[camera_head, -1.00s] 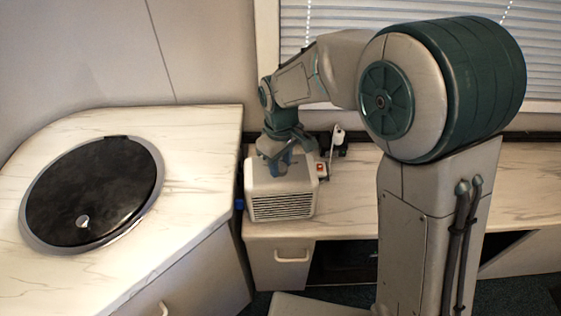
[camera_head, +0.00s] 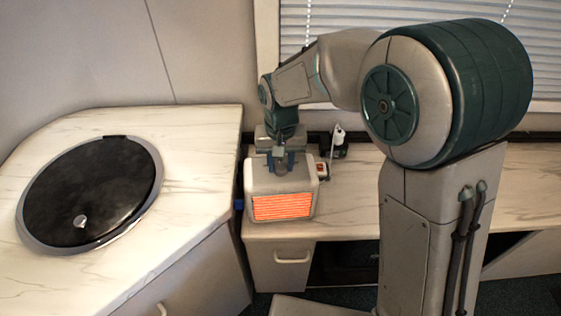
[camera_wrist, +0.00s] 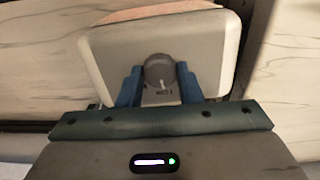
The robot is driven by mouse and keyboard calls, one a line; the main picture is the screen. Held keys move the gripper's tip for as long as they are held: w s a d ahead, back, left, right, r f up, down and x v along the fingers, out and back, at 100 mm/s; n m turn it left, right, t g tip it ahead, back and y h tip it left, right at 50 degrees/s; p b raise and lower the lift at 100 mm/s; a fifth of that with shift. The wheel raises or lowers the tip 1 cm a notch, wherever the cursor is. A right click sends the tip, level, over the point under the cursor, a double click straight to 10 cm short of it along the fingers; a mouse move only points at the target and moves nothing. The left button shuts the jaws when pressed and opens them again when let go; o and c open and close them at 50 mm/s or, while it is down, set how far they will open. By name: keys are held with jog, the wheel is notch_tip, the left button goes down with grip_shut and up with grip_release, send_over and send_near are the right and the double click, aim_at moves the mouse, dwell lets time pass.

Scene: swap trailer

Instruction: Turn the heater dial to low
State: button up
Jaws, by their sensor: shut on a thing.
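The heater (camera_head: 282,184) is a pale grey box on the counter in the head view, and its front grille (camera_head: 283,207) glows orange. The heater's top also shows in the wrist view (camera_wrist: 210,50). The heater dial (camera_wrist: 158,71) is a round grey knob on that top, with a pale mark on its lower part. My gripper (camera_wrist: 159,86) has its blue fingers on the left and right sides of the dial and is shut on it. In the head view my gripper (camera_head: 281,165) points down onto the heater's top. The dial's setting labels cannot be read.
The heater stands on a marbled counter (camera_head: 350,200) with a drawer below it. A small white bottle-like item (camera_head: 338,136) and a red switch (camera_head: 322,170) are just right of the heater. A round black lid (camera_head: 90,195) lies in the left counter.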

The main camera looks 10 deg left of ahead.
aim_at(281, 166)
jog(key=shift+m, duration=0.5)
jog(key=o, duration=1)
notch_tip(281, 166, up, 14)
jog(key=shift+f, duration=0.1)
dwell(0.4)
